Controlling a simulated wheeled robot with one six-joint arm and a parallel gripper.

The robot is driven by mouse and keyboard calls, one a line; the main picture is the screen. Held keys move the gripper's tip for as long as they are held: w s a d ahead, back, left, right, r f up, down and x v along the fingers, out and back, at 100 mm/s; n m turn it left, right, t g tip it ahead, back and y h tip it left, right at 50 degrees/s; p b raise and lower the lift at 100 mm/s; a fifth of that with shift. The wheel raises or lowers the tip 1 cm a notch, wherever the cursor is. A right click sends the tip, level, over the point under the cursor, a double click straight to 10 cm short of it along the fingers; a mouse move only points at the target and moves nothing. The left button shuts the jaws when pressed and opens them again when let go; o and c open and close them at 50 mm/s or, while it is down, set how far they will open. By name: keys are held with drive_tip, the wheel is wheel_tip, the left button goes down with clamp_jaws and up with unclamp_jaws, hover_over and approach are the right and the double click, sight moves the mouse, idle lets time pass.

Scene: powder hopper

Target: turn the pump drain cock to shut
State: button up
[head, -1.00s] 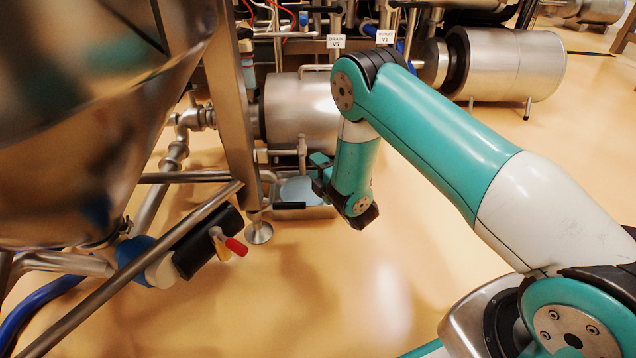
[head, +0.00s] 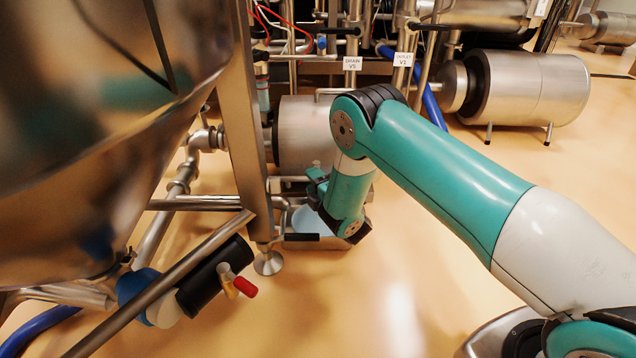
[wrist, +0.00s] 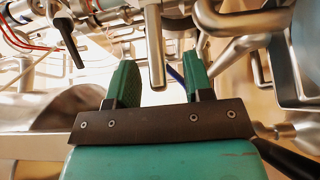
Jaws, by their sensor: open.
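My gripper (head: 316,182) is at the low front of the steel pump (head: 302,135), above a shallow tray (head: 318,241). Its two green fingers are apart in the wrist view (wrist: 158,68). A round-ended steel bar (wrist: 154,48) stands in the gap between the fingers, with clear space on both sides. It may be the handle of the pump drain cock; I cannot tell for sure. In the head view my wrist covers part of the pump front, and the cock is not clearly seen there.
A steel hopper (head: 90,130) and its leg (head: 241,130) stand at the left. A red-tipped valve handle (head: 244,287) sticks out at lower left. Pipes tagged V5 (head: 352,63) and V1 (head: 404,59) stand behind. Floor (head: 400,290) is open in front.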

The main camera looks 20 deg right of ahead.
drive_tip(key=shift+d, duration=0.2)
drive_tip(key=shift+d, duration=0.1)
drive_tip(key=c, duration=0.8)
drive_tip(key=shift+f, duration=0.1)
